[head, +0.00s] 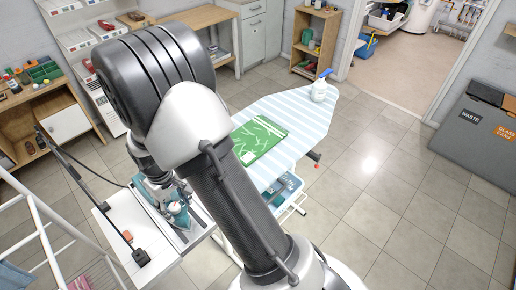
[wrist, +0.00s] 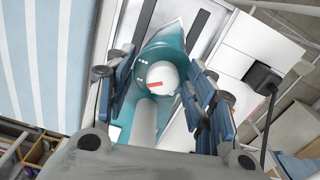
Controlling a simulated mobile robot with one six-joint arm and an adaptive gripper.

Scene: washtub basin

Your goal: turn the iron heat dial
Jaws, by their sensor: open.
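The teal iron (head: 177,212) rests on the rest at the left end of the ironing board. In the wrist view the iron (wrist: 168,38) lies between my fingers, its tip pointing up the picture. Its round white heat dial (wrist: 163,74) carries a red mark (wrist: 155,85). A pale handle (wrist: 145,118) runs below the dial. My gripper (wrist: 160,76) is open, with one blue-padded finger on each side of the dial, apart from it in the picture. In the head view my arm hides much of the gripper, and the dial cannot be made out.
The striped ironing board (head: 322,118) bears a green patterned cloth (head: 262,136) and a spray bottle (head: 319,90). A dark upright rod with a cable (head: 75,185) stands left of the iron. A white rack (head: 45,235) is at lower left.

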